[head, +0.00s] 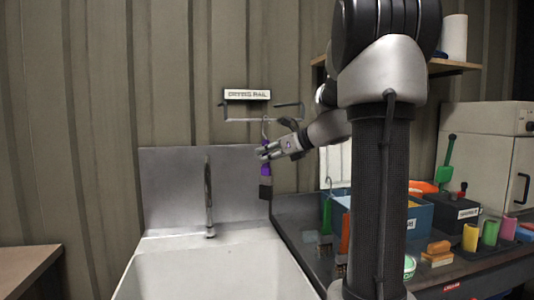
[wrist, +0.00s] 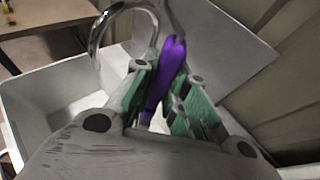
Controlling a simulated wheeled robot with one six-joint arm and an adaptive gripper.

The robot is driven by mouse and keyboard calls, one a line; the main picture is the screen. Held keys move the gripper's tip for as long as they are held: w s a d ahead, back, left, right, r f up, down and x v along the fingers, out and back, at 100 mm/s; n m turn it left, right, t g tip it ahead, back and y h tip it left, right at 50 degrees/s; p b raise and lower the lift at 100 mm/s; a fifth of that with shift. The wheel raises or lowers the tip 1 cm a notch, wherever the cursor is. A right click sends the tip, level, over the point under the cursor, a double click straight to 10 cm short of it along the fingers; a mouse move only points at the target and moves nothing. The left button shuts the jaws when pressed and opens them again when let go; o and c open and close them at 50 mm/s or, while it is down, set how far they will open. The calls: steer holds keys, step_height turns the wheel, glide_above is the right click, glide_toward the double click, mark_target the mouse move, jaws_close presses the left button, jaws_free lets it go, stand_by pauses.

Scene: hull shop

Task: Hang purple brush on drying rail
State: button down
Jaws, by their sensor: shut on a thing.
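The purple brush (head: 266,171) is upright at the back of the sink, dark bristle end down. My gripper (head: 266,153) is shut on its handle. In the wrist view the purple handle (wrist: 168,72) stands between the green-padded fingers of my gripper (wrist: 160,100). A thin hook tops the brush in the head view, overlapping the drying rail (head: 240,120). I cannot tell whether the hook is over the bar or in front of it. The rail is on the wall under a "drying rail" sign (head: 247,95).
The sink (head: 210,270) with its upright tap (head: 208,195) is below and left; the curved tap (wrist: 97,45) is close by in the wrist view. On the right bench are a blue bin (head: 420,217), a green brush (head: 446,158) and several coloured cups.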

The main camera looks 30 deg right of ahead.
steer(key=c, duration=1.3)
jaws_free()
steer(key=shift+c, duration=0.2)
steer(key=shift+s, duration=0.1)
steer(key=v, duration=1.2)
steer(key=s+f+n+g+h, duration=0.3)
steer(key=s+f+n+g, duration=0.3)
steer(key=s+f+n, duration=0.55)
steer(key=s+a+f+n+g+h, duration=0.1)
steer(key=s+a+n, duration=0.3)
steer(key=n, duration=0.5)
steer(key=s+a+f+n+g+h, duration=0.1)
steer(key=s+a+f+n, duration=0.3)
steer(key=a+n, duration=0.4)
steer(key=shift+s+f+n+h, duration=0.25)
steer(key=shift+s+n+h, duration=0.15)
steer(key=shift+n, duration=0.85)
